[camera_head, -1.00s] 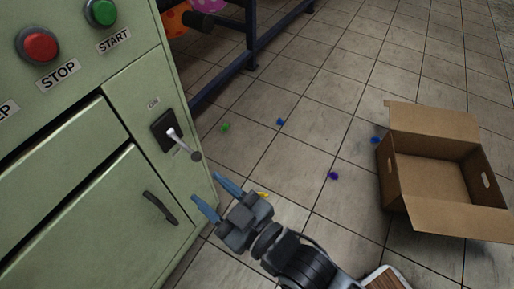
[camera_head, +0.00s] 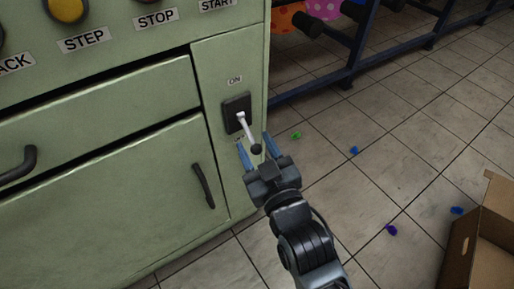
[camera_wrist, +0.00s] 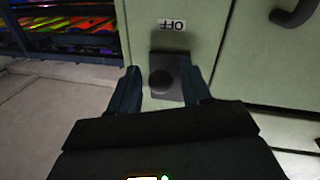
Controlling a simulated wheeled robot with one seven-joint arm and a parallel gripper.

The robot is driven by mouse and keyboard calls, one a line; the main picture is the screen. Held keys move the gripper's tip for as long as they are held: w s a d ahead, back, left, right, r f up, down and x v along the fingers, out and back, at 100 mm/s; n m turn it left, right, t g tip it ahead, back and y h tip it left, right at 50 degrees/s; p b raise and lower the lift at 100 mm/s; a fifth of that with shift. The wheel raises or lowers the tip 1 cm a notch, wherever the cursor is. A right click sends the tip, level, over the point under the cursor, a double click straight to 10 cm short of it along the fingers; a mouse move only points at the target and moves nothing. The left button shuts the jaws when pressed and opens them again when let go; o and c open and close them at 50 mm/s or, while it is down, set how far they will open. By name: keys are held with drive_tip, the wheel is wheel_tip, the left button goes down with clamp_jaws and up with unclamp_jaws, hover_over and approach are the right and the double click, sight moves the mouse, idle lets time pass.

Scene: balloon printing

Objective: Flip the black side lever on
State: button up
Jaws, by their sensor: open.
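The side lever (camera_head: 246,127) is a pale metal stick with a black knob (camera_head: 256,149), on a black plate (camera_head: 236,111) on the green machine's narrow panel. It slants downward, away from the ON label (camera_head: 235,80) above the plate. My gripper (camera_head: 255,145) is open, with its blue fingers on either side of the knob in the head view. In the wrist view the knob (camera_wrist: 160,82) shows between the open fingers (camera_wrist: 158,85), with the OFF label (camera_wrist: 172,24) beyond it. I cannot tell whether a finger touches the lever.
A black door handle (camera_head: 203,186) is left of the lever. STEP, STOP and START labels are above. A cardboard box (camera_head: 482,245) stands on the floor at right, with several small coloured balloons nearby. A dark blue rack (camera_head: 350,72) is behind.

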clamp_jaws()
idle(0.5)
